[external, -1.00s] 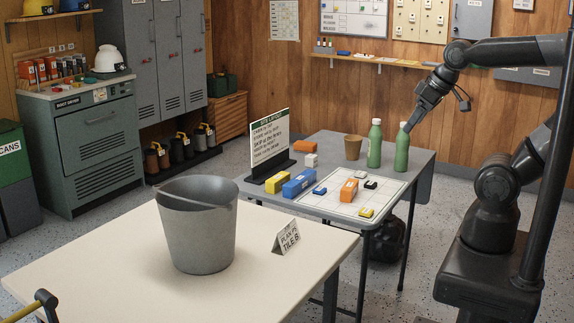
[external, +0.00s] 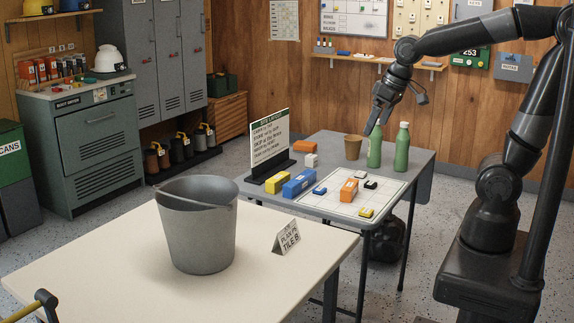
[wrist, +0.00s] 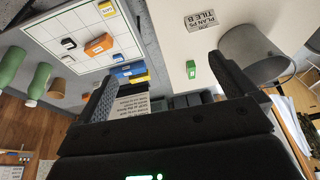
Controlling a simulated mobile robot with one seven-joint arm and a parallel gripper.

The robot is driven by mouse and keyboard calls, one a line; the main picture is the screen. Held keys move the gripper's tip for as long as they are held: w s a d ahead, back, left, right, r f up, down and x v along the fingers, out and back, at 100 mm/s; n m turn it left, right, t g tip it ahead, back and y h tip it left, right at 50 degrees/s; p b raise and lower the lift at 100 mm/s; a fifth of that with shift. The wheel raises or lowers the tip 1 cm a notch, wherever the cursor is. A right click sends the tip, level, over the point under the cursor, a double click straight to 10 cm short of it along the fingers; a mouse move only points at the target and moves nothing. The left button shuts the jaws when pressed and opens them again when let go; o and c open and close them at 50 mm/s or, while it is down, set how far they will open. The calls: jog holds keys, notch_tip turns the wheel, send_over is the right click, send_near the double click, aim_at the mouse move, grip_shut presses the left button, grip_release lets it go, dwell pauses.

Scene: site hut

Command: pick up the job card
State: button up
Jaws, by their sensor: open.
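The job card, a small folded tent card (external: 288,237) reading "PLAN P5 TILE B", stands on the cream table to the right of the grey bucket. It also shows at the top of the wrist view (wrist: 205,20). My gripper (external: 380,116) is up over the grey table's far side, by the green bottles in the picture, well away from the card. In the wrist view its two fingers (wrist: 170,88) are spread apart with nothing held between them.
The grey bucket (external: 198,235) stands on the cream table (external: 120,250). The grey table (external: 330,145) holds green bottles (external: 402,148), a brown cup (external: 353,147), a sign board (external: 268,146) and coloured blocks on a white grid sheet (external: 335,203).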

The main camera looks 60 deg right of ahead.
jog(key=w+a+f+g, duration=0.2)
jog(key=w+a+f, duration=0.6)
jog(key=w, duration=0.4)
jog(key=g, duration=0.2)
send_over(287, 225)
notch_tip(287, 225, down, 14)
jog(key=f, duration=0.5)
jog(key=shift+s+a+f, duration=0.1)
jog(key=shift+s+f, duration=0.3)
jog(key=shift+w+f, duration=0.25)
jog(key=shift+f, duration=1.1)
jog(key=shift+w+f, duration=0.2)
jog(key=shift+f, duration=1.1)
jog(key=c, duration=0.6)
